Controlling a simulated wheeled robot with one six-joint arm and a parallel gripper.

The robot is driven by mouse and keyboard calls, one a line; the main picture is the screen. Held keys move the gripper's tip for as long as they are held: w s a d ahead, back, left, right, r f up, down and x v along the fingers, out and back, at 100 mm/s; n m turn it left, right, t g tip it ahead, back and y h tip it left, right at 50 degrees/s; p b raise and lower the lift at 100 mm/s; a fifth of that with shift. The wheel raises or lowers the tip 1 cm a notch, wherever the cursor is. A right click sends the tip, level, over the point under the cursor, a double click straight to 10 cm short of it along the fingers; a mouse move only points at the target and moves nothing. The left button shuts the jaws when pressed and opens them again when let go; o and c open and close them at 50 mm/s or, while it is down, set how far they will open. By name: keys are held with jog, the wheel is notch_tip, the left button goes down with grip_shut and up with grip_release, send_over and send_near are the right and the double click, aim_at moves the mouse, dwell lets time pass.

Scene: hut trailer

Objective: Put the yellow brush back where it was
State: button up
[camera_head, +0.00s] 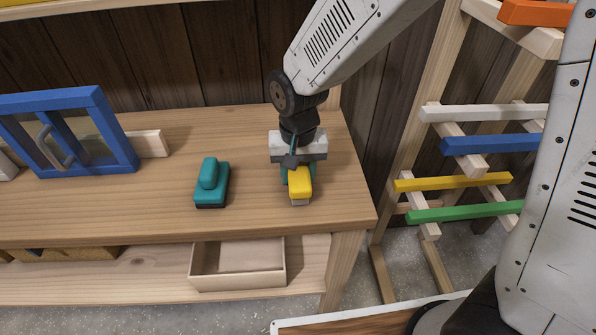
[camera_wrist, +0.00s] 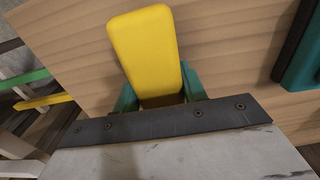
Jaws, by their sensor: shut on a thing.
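The yellow brush (camera_head: 300,182) is at the right end of the wooden workbench (camera_head: 255,220), near its front edge. It has a yellow top and a paler underside. My gripper (camera_head: 297,174) points down over it and is shut on it, with teal fingers on its sides. In the wrist view the brush (camera_wrist: 146,48) sticks out between the teal fingers (camera_wrist: 160,92). The far end of the brush is hidden by the gripper. I cannot tell whether its underside touches the bench top.
A teal block-shaped tool (camera_head: 211,182) stands left of the brush. An open tray (camera_head: 275,265) sits on the lower shelf. A rack with coloured bars (camera_head: 450,184) stands right of the bench.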

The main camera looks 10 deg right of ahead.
jog(key=shift+f, duration=0.15)
jog(key=o, duration=0.9)
jog(key=shift+o, duration=0.2)
notch_tip(320, 180, up, 12)
jog(key=shift+r, duration=0.15)
jog(key=s+d+r, duration=0.3)
jog(key=s+d, duration=0.1)
jog(key=d, duration=0.3)
jog(key=s+d+r, duration=0.3)
jog(key=s+d, duration=0.2)
jog(key=d, duration=0.2)
jog(key=s+d+t, duration=0.1)
jog(key=s+d, duration=0.5)
jog(key=s, duration=0.4)
jog(key=shift+d, duration=0.4)
jog(key=shift+s, duration=0.1)
